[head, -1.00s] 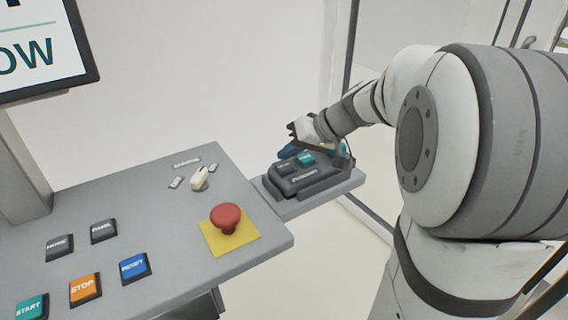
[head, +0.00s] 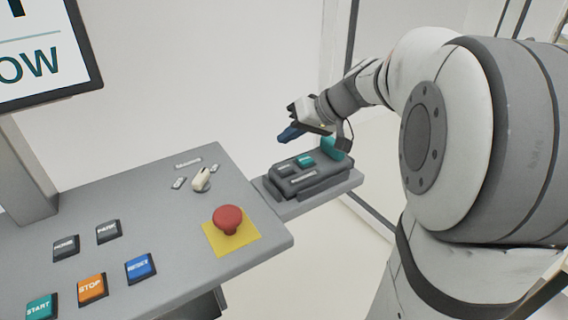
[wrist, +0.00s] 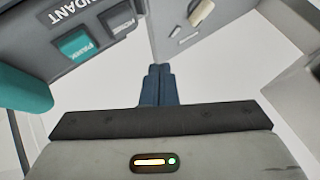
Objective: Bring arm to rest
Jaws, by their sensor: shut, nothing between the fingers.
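My gripper (head: 290,134) hangs above the grey pendant (head: 298,180), with a gap between its blue fingers and the pendant. In the wrist view the blue fingers (wrist: 157,86) are shut together with nothing between them. The pendant (wrist: 75,15) is at the upper left there, with a teal button (wrist: 77,46) that seems to read PARK and a dark button (wrist: 118,19). The teal button (head: 305,160) also shows in the head view. My arm is bent, reaching in from the right.
The grey console (head: 150,225) at left carries a red mushroom button (head: 230,219) on a yellow plate, a cream switch (head: 201,180) and several labelled buttons. A screen (head: 45,45) stands at upper left. The pendant sits on a side shelf (head: 335,190). A dark frame post (head: 345,75) rises behind.

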